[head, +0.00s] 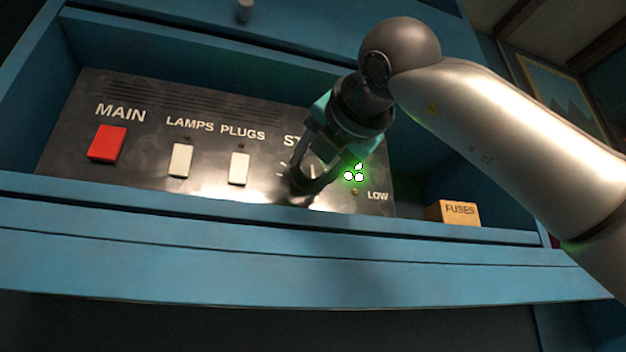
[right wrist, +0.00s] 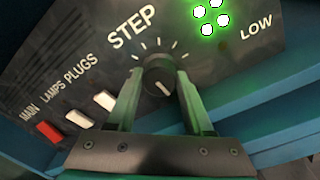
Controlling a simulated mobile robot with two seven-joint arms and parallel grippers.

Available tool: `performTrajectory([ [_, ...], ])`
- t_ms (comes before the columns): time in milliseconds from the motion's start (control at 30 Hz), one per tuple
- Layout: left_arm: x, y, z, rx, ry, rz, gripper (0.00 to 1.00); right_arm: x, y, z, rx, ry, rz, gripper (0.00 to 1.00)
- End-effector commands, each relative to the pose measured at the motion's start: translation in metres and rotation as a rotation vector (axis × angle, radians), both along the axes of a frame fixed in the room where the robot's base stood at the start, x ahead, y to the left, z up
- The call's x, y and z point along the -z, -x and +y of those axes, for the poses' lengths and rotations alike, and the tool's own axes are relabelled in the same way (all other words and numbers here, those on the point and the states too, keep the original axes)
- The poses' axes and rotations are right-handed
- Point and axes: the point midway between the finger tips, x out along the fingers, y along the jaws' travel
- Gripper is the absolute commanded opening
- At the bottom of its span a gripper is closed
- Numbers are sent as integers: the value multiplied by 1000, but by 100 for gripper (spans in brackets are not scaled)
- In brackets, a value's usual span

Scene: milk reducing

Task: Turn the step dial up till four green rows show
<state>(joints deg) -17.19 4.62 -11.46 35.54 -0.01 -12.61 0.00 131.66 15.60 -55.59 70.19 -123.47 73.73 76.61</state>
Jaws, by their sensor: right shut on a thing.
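The step dial (right wrist: 158,72) is a round dark knob with a pale pointer line, under the word STEP in the right wrist view. Pale tick marks fan around its upper side. My right gripper (right wrist: 159,88) is shut on the dial, one finger on each side. In the head view this gripper (head: 303,186) covers most of the dial and part of the word STEP. Green lamps (right wrist: 207,30) glow right of the dial; two lit rows of two show, and the top is cut off by the frame edge. In the head view the lit lamps (head: 348,175) are partly hidden by my gripper.
The black panel (head: 80,150) sits in a blue recess with a front ledge (head: 150,208). Left of the dial are a red MAIN switch (head: 108,144) and white LAMPS (head: 181,160) and PLUGS (head: 239,168) switches. A FUSES box (head: 460,212) stands at the right.

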Motion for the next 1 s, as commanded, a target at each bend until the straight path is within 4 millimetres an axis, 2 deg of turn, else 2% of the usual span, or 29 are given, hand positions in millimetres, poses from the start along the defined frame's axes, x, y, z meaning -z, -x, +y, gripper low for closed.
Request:
performTrajectory([
  [233, 11, 0, 0, 0, 0, 0, 50, 0, 0, 0, 1, -93, 29, 0],
  [767, 12, 0, 0, 0, 0, 0, 50, -1, 0, 0, 1, -120, 37, 0],
  [800, 12, 0, 0, 0, 0, 0, 50, -1, 0, 0, 1, -120, 37, 55],
  [1000, 12, 0, 0, 0, 0, 0, 50, -1, 0, 0, 0, -119, 37, 77],
])
